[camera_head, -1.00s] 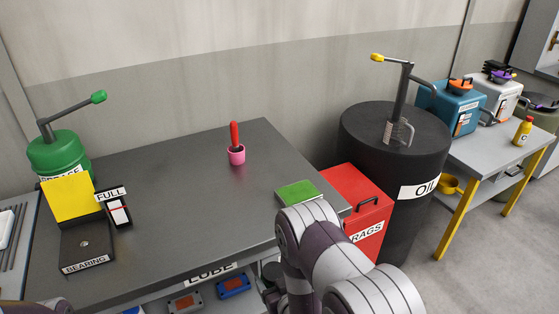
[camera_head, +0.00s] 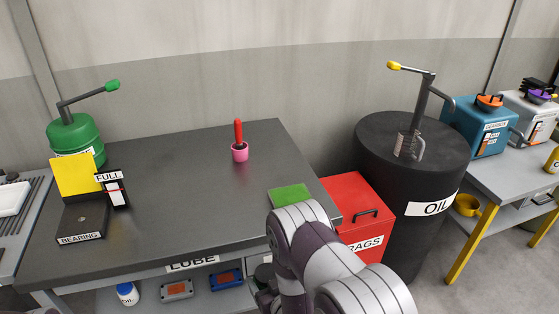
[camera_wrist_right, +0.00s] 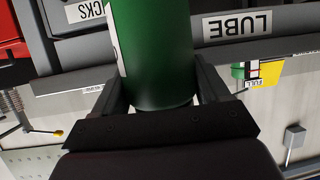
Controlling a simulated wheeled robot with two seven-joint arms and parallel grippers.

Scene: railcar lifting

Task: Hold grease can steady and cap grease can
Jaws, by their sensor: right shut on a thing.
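My right gripper (camera_wrist_right: 158,78) is shut on a green can (camera_wrist_right: 152,45) in the right wrist view, one finger on each side of it. The can is a smooth cylinder with a white label strip at its left edge; its far end is cut off by the top of the frame. In the head view my right arm comes in at the bottom middle; I cannot make out the held can or the fingers there. No cap for the can can be made out in either view. My left gripper is not in view.
The dark table (camera_head: 190,190) holds a green pump drum (camera_head: 75,138), a yellow panel (camera_head: 76,175), a pink cup with a red handle (camera_head: 239,150) and a green pad (camera_head: 289,196). Its middle is clear. A red rags bin (camera_head: 358,200) and black oil drum (camera_head: 425,170) stand right.

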